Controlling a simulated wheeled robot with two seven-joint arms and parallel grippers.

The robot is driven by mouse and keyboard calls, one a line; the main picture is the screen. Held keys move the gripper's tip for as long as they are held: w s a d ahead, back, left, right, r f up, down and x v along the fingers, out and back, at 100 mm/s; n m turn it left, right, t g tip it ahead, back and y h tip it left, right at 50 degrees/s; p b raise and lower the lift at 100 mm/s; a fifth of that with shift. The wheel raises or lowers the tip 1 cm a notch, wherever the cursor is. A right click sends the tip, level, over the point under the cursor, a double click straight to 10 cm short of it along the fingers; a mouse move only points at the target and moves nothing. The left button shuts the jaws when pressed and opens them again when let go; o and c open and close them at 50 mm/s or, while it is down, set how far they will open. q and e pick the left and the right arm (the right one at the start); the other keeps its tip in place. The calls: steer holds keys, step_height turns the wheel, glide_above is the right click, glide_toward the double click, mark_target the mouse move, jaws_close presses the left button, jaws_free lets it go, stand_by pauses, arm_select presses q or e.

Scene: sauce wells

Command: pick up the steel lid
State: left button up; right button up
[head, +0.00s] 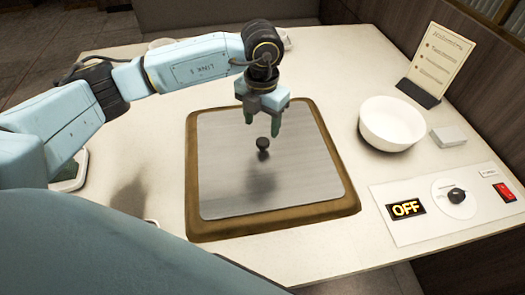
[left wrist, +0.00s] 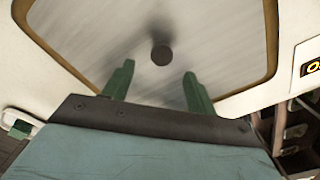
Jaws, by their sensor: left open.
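The steel lid (head: 230,185) is a flat brushed-metal plate lying in a brown-rimmed frame (head: 270,224) on the table. A small black knob (head: 263,143) stands near its middle. In the left wrist view the lid (left wrist: 205,50) and its round dark knob (left wrist: 161,55) show beyond the fingertips. My left gripper (head: 263,112) is open and empty, with green fingers pointing down above the knob. In the left wrist view its two fingers (left wrist: 159,72) are spread apart, with the knob between their lines but ahead of the tips. The right gripper is not in view.
A white bowl (head: 392,123), a small white block (head: 448,136) and a menu stand (head: 437,65) are on the right. A control panel (head: 415,228) with a dial and an "OFF" display lies at the front right.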

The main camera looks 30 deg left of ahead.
mark_target(263, 141)
arm_select(q)
steer(key=shift+d+f, duration=0.15)
steer(key=shift+f, duration=0.45)
step_height(263, 141, down, 5)
steer(key=shift+r+b, duration=0.2)
steer(key=shift+b, duration=0.25)
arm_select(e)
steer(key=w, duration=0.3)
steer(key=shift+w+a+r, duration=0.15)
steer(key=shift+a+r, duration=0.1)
arm_select(q)
steer(key=shift+w+r, duration=0.1)
steer(key=c, duration=1.1)
